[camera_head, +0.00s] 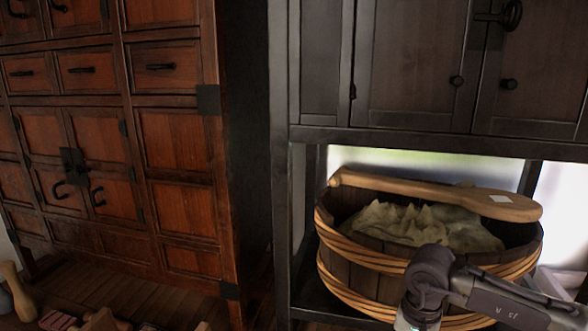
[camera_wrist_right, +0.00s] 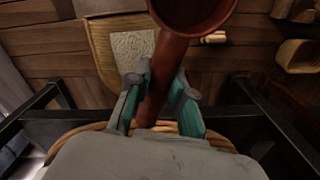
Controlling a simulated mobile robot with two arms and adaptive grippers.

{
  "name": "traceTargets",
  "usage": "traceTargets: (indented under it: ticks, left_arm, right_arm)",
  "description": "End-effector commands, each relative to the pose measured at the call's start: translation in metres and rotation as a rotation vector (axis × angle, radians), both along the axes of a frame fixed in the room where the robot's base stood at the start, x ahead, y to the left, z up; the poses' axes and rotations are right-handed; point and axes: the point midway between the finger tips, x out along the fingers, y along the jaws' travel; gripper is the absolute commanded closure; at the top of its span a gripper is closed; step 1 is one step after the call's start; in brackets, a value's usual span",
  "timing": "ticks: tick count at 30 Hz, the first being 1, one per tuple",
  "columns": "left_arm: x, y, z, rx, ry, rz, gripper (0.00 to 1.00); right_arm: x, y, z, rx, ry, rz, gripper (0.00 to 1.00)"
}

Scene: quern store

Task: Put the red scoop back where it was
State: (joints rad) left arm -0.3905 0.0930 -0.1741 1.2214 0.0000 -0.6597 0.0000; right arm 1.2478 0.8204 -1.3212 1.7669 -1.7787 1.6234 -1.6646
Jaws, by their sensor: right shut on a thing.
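The red scoop (camera_wrist_right: 172,62) shows in the right wrist view. Its round, hollow bowl is at the top edge, partly cut off, and its handle runs down between the fingers. My right gripper (camera_wrist_right: 158,88) is shut on this handle, with a teal pad on each side. The scoop is not visible in the head view. There my right arm comes in at the lower right, in front of a wooden tub (camera_head: 345,271) on a dark shelf stand, and its fingers are out of sight. My left gripper is in neither view.
The tub holds a pale heap (camera_head: 400,225), and a long wooden paddle (camera_head: 430,188) lies across its rim. A dark cabinet (camera_head: 410,70) is above. A red-brown cabinet (camera_head: 170,140) stands left. Several wooden items, including a pale bottle-shaped one (camera_head: 18,288), are at lower left.

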Motion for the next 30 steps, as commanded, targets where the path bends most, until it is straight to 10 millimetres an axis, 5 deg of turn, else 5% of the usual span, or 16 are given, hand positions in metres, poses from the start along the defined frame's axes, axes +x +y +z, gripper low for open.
traceTargets:
  ticks: [9, 24, 30]
  left_arm:
    - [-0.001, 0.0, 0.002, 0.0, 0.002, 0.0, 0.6]
    - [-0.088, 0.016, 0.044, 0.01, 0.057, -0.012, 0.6]
    - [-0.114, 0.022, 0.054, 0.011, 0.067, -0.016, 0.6]
  right_arm:
    - [-0.046, 0.03, 0.052, -0.001, 0.0, 0.589, 1.0]
    - [-0.103, 0.03, 0.137, 0.002, 0.007, 0.568, 1.0]
    - [-0.119, 0.029, 0.155, 0.002, 0.004, 0.565, 1.0]
